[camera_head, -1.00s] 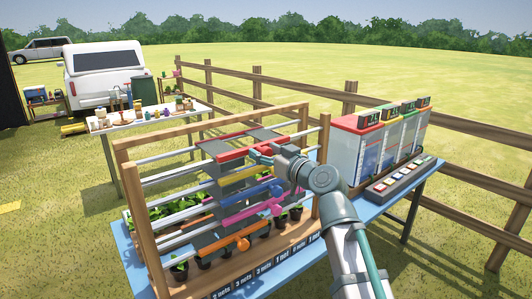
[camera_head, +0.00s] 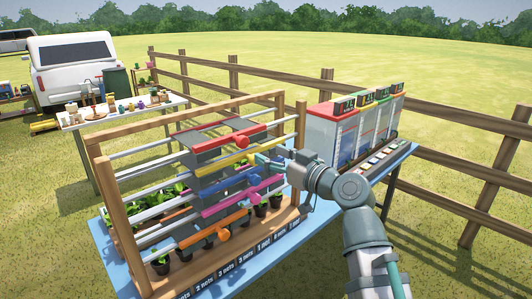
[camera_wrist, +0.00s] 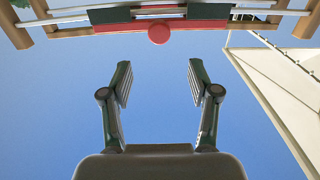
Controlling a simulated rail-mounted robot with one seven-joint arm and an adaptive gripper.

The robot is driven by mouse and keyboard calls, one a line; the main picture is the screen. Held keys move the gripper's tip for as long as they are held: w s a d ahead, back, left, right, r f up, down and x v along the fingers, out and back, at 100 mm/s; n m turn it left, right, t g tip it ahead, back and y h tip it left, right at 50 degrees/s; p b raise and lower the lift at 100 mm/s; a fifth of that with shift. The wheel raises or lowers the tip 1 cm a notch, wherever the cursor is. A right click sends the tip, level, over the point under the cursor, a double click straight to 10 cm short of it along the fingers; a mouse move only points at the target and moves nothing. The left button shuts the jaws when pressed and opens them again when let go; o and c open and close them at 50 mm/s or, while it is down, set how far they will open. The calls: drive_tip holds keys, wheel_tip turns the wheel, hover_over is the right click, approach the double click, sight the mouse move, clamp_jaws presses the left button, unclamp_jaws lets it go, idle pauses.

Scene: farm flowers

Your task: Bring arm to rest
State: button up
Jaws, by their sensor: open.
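My gripper (camera_head: 268,161) is in front of the wooden rack (camera_head: 104,190), near the right end of its coloured sliders. In the wrist view the two fingers of my gripper (camera_wrist: 160,88) stand apart with nothing between them. The red slider with its round knob (camera_wrist: 158,33) shows beyond the fingertips, apart from them. In the head view the red slider (camera_head: 222,146) is the topmost, with yellow, blue, pink and orange sliders below it. My arm reaches in from the lower right.
The rack stands on a blue table (camera_head: 120,268) with potted plants inside it. Boxes with coloured tops (camera_head: 330,128) stand at the table's right. A wooden fence (camera_head: 450,122) runs behind. A white table (camera_head: 68,120) with small objects and a white vehicle (camera_head: 72,65) are at the left.

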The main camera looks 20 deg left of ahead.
idle(0.4)
drive_tip(key=w+d+f+m+g+h, duration=0.1)
drive_tip(key=w+d+f+m+h, duration=0.2)
drive_tip(key=f, duration=1.1)
drive_tip(key=d+f+m+g+h, duration=0.2)
drive_tip(key=d+f+m+h, duration=0.15)
drive_tip(key=f, duration=1.05)
drive_tip(key=s+d+f+m+g+h, duration=0.15)
drive_tip(key=d+f, duration=0.25)
drive_tip(key=f, duration=0.6)
drive_tip(key=s+d+f+m+g+h, duration=0.1)
drive_tip(key=s+d+f+g+h, duration=0.3)
drive_tip(key=f, duration=0.6)
drive_tip(key=s+d+f+m+g+h, duration=0.1)
drive_tip(key=s+d+f, duration=0.55)
drive_tip(key=f, duration=0.35)
drive_tip(key=s+d+f+m+g+h, duration=0.1)
drive_tip(key=s+d+f+g+h, duration=0.1)
drive_tip(key=s+d+f, duration=0.7)
drive_tip(key=s+d+f+g, duration=0.2)
drive_tip(key=s+f, duration=0.4)
drive_tip(key=s, duration=0.3)
drive_tip(key=s+d+f+m+g, duration=0.1)
drive_tip(key=s+d+f+g, duration=0.1)
drive_tip(key=s+f, duration=0.4)
drive_tip(key=s, duration=0.3)
drive_tip(key=shift+h, duration=0.3)
